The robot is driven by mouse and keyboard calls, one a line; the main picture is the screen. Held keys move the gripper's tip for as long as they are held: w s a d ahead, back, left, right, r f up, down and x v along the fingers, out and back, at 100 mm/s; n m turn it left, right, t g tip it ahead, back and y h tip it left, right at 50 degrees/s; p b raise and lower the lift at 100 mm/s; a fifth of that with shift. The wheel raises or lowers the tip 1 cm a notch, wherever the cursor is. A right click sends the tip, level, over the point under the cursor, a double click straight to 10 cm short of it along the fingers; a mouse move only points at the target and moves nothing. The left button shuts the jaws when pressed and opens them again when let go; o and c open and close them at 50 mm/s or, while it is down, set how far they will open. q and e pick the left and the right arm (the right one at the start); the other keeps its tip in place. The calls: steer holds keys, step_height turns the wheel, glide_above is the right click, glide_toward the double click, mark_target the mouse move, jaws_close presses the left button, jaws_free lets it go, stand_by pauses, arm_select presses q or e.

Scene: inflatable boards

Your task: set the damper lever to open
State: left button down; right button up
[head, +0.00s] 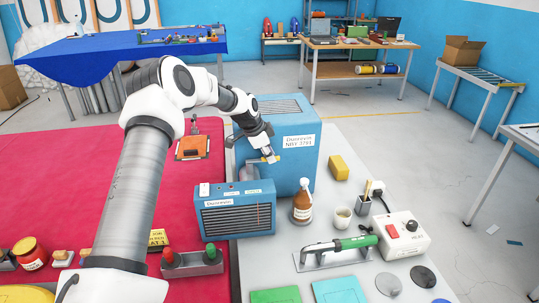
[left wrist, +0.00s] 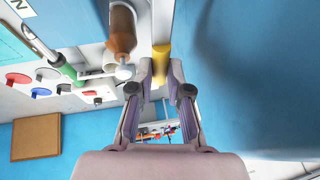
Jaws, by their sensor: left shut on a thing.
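A blue housing (head: 290,133) with a white label reading Dunewin stands on the light bench. My left gripper (head: 268,155) is at its front face, above the bottle. My right gripper is not in view.
A smaller blue grilled unit (head: 235,215) stands in front of the housing. A brown bottle (head: 302,205), a white cup (head: 342,217), a yellow block (head: 339,167) and a green-handled tool (head: 355,243) stand or lie on the bench nearby.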

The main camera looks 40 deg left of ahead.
arm_select(q)
steer(key=shift+s+d+m+g+h+b, duration=0.45)
steer(key=shift+s+m+b, duration=0.45)
steer(key=shift+m, duration=0.6)
steer(key=shift+s+d+m+g+h+b, duration=0.3)
steer(key=shift+s+m+h+b, duration=0.3)
steer(key=shift+m+b, duration=0.75)
steer(key=shift+s+d+m+g+h+b, duration=0.4)
steer(key=shift+s+m+b, duration=0.4)
steer(key=shift+m, duration=0.85)
steer(key=shift+a, duration=0.1)
steer(key=c, duration=1.1)
jaws_free()
